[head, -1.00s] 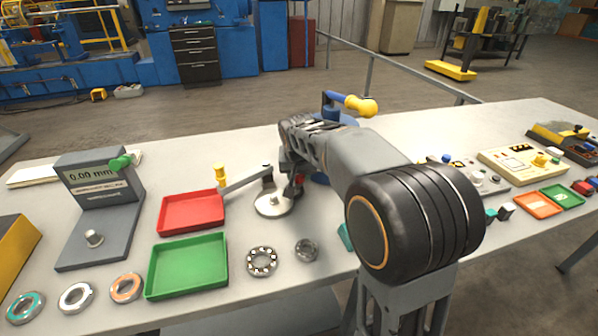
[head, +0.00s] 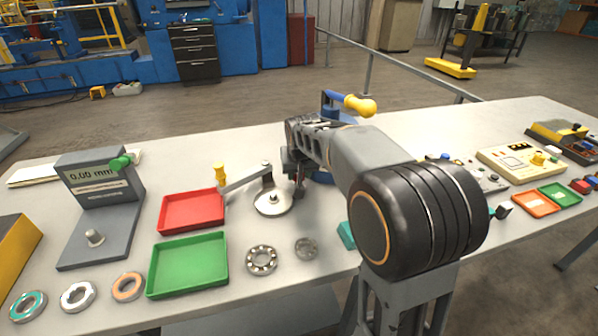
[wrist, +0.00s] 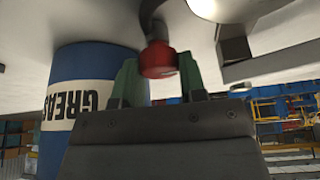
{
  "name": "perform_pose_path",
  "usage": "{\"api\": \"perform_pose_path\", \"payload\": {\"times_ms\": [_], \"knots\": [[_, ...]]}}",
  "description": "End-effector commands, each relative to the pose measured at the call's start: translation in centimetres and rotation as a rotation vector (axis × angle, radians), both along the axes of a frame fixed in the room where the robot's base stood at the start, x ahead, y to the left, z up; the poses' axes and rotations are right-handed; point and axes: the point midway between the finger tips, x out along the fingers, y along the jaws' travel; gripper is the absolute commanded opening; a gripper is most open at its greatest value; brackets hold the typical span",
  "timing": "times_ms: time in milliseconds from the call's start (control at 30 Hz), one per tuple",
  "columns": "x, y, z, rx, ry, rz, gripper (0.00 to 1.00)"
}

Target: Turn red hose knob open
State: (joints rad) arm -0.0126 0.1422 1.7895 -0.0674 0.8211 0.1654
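The red hose knob (wrist: 159,58) shows in the wrist view, hanging from a dark hose (wrist: 150,18). My gripper (wrist: 159,70) has its two green fingers on either side of the knob, with very little gap visible. I cannot tell whether the fingers press on it. A blue canister (wrist: 92,75) with a "GREAS..." label stands close on the left. In the head view my arm hides the knob, and my gripper's fingers cannot be made out behind the wrist.
Red (head: 191,212) and green (head: 188,265) trays, bearings and a gauge stand (head: 100,225) are further left. A cream control box (head: 522,163) lies right.

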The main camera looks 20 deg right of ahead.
Motion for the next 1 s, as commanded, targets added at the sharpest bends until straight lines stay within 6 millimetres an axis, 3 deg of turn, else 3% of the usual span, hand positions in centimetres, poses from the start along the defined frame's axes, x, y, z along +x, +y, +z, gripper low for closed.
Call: {"api": "perform_pose_path", "payload": {"times_ms": [233,567,1000], "knots": [[0.0,0.0,0.0,0.000,0.000,0.000,0.62],[-0.2,0.0,0.5,0.000,-0.001,-0.001,0.63],[-3.2,0.4,8.0,-0.001,-0.005,0.000,0.63]]}}
